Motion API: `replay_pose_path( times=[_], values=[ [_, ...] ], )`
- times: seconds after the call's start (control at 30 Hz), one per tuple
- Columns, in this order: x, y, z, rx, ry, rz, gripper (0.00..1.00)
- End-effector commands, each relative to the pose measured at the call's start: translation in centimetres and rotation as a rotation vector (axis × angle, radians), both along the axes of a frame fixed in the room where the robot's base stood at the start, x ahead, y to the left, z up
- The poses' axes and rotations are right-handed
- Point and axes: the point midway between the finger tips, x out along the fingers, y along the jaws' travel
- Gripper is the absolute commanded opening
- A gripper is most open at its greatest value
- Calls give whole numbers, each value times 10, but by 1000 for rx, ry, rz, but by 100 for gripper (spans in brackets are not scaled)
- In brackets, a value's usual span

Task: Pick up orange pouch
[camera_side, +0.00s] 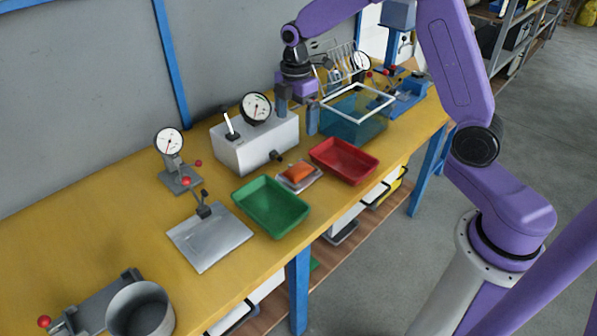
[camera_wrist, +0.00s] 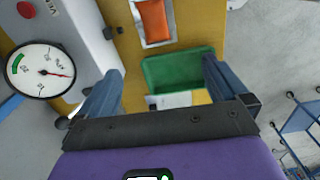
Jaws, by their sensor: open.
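The orange pouch (camera_side: 298,173) lies on a small silver plate (camera_side: 312,181) between the green tray and the red tray. In the wrist view the pouch (camera_wrist: 153,20) shows at the top centre, on its plate (camera_wrist: 157,44), beyond my fingertips. My gripper (camera_side: 297,117) is open and empty, pointing down. In the side view it appears above and behind the pouch, between the white gauge box and the clear blue bin. In the wrist view my two fingers (camera_wrist: 164,70) are spread wide, with the green tray showing between them.
The green tray (camera_side: 271,206) is left of the pouch and the red tray (camera_side: 344,160) is right. The white box (camera_side: 252,148) with a dial and the blue bin (camera_side: 357,116) stand close to my gripper. A metal plate fixture (camera_side: 210,238) sits farther left.

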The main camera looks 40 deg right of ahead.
Motion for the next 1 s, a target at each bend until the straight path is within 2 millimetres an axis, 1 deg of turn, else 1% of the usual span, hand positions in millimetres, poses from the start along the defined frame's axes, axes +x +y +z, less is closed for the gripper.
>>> replay_pose_path(
  times=[0.03, 0.1, 0.27, 0.37, 0.7, 0.8, 0.9, 1.0],
  values=[
    [7, -6, -4, 0, 2, 7, 100],
    [12, -12, -6, 0, 2, 18, 100],
    [16, -17, -17, -1, 3, 29, 100],
    [15, -17, -32, -1, 6, 29, 100],
    [15, -17, -97, -1, 7, 28, 100],
    [15, -16, -112, -1, 5, 29, 100],
    [15, -16, -123, -1, 3, 28, 100],
    [15, -17, -129, 0, 2, 28, 100]
  ],
)
